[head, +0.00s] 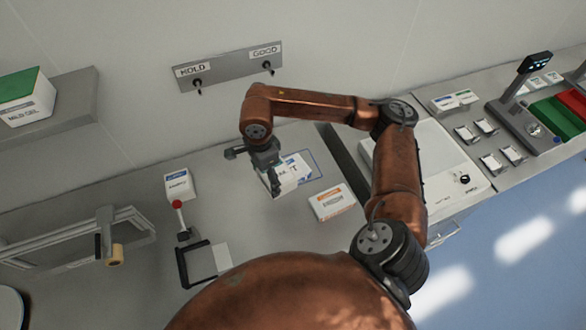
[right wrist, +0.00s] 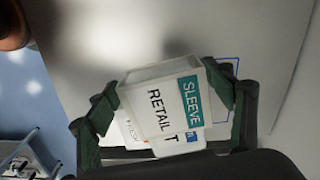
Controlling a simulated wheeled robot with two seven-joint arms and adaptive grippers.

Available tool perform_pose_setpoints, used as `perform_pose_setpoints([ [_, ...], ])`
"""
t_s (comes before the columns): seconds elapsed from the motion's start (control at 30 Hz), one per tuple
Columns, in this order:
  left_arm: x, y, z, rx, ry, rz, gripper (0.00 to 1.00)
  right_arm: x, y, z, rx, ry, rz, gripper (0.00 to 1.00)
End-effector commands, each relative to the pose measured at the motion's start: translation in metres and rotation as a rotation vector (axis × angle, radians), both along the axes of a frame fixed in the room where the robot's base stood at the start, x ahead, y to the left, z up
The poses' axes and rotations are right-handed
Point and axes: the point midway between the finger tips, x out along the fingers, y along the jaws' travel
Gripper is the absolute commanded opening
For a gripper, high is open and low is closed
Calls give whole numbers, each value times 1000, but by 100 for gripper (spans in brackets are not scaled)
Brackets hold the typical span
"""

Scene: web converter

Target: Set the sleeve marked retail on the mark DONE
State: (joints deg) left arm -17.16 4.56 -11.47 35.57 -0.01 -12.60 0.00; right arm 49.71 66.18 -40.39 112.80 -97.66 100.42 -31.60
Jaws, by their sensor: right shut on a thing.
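The sleeve marked retail (right wrist: 160,100) is a white, open-ended box with a teal SLEEVE label. My right gripper (head: 270,180) is shut on it, with a finger on either side in the right wrist view (right wrist: 170,105). A blue outlined rectangle (head: 314,158) on the grey table shows just right of the gripper, and part of its line shows in the right wrist view (right wrist: 230,60). I cannot read the word DONE on it. A white item with a blue patch (right wrist: 192,137) shows partly hidden beyond the sleeve. My left gripper is out of view.
A white and orange carton (head: 332,203) lies right of the gripper. A white and blue carton (head: 179,184) and a red-knobbed device (head: 178,206) stand to the left. A hook rail with HOLD and GOOD signs (head: 228,66) is on the wall. A flat machine (head: 440,165) is at right.

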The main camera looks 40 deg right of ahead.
Motion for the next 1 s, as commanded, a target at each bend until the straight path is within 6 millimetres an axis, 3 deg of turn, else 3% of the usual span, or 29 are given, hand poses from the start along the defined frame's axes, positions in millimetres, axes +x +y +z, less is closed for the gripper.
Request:
perform_pose_setpoints([
  [0.13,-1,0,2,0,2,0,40,1,-5,5,0,-2,-143,51],
  [0.37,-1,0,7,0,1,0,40,10,-23,-2,-1,2,-204,51],
  [0.7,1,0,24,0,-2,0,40,51,-87,-36,0,3,-202,51],
  [1.0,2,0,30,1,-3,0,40,70,-115,-80,0,1,-197,51],
])
